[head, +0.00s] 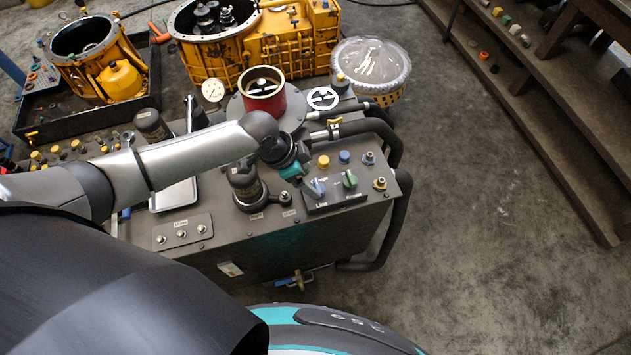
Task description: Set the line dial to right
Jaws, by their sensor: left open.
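The small dark dial panel (335,197) sits on the top right of the grey machine. Its left dial, a blue knob (320,186), is above a label that seems to read "Line". Which way it points cannot be told, as my gripper partly covers it. A green knob (350,180) sits to its right. My left gripper (313,190) reaches down from the upper left and is open, with its fingers at the blue knob. Whether they touch it cannot be told. My right gripper is not in view.
Yellow (323,162) and blue (344,157) buttons stand just behind the panel. A dark cylinder (246,187) stands left of my gripper. Thick black hoses (400,205) run along the machine's right side.

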